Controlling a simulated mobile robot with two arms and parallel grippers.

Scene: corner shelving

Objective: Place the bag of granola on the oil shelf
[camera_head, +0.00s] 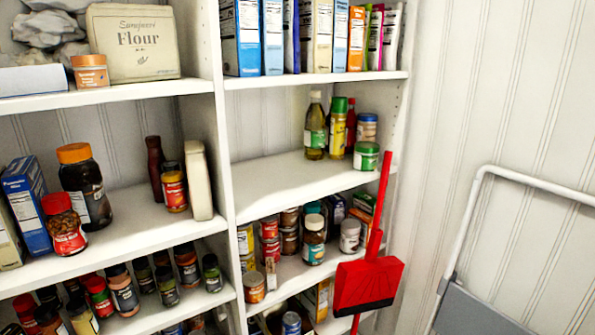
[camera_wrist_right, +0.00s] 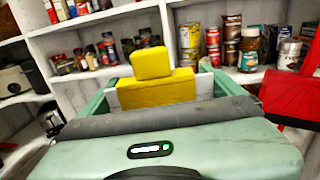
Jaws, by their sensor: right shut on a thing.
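My right gripper (camera_wrist_right: 165,82) shows in the right wrist view, a pale green body with a dark grey bar across it. It is shut on a yellow, blocky thing (camera_wrist_right: 150,62); its shape is seen end-on, so no label shows. It is the only thing there that can be the bag of granola. The oil shelf (camera_head: 275,190) is in the middle of the right-hand unit in the head view. On it stand an oil bottle (camera_head: 315,127), a green-capped yellow bottle (camera_head: 338,130) and jars at the back right. Neither gripper shows in the head view.
The left and front of the oil shelf are bare. A red dustpan (camera_head: 367,283) with its upright handle stands before its right end. Boxes (camera_head: 300,38) fill the shelf above, cans and jars (camera_head: 313,240) the one below. A folded metal frame (camera_head: 470,225) stands at right.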

